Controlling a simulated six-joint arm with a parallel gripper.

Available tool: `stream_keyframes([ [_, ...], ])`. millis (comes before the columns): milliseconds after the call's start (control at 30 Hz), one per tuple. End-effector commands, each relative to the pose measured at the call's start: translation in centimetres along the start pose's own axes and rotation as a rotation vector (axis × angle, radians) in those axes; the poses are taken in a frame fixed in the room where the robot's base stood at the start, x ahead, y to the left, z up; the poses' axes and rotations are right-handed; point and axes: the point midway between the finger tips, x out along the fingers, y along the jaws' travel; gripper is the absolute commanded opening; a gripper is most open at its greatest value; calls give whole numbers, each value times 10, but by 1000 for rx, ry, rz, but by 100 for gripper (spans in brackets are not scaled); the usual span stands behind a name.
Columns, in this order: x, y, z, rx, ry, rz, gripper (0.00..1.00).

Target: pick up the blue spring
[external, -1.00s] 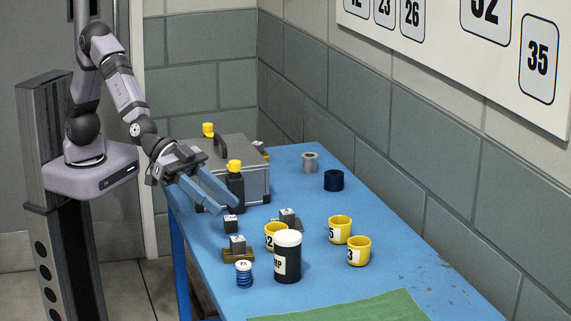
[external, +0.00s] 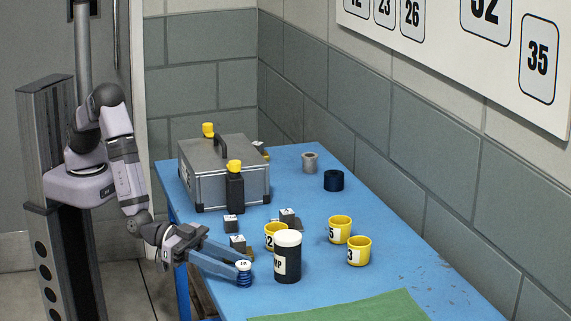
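The blue spring (external: 244,279) stands upright near the left edge of the blue table, with a white marked cap on top. My gripper (external: 243,267) has come down to it from the left. Its two long blue-grey fingers are spread apart, with the spring between their tips. One finger passes behind the spring and the other lies at its near left side. I cannot tell whether either finger touches it. The far fingertip is partly hidden.
A dark jar with a white lid (external: 287,262) stands just right of the spring. Yellow mugs (external: 340,229), small grey blocks (external: 231,224), a dark bottle (external: 235,190) and a metal case (external: 222,172) stand farther back. A green mat (external: 350,308) lies at the front.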

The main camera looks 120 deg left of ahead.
Motion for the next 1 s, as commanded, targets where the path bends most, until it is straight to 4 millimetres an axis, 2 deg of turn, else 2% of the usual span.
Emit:
stream_keyframes([
  [200, 15, 0, 0, 1, -1, -1, 36],
  [533, 24, 0, -1, 1, -1, -1, 36],
  [1000, 67, 1, -1, 1, -1, -1, 36],
])
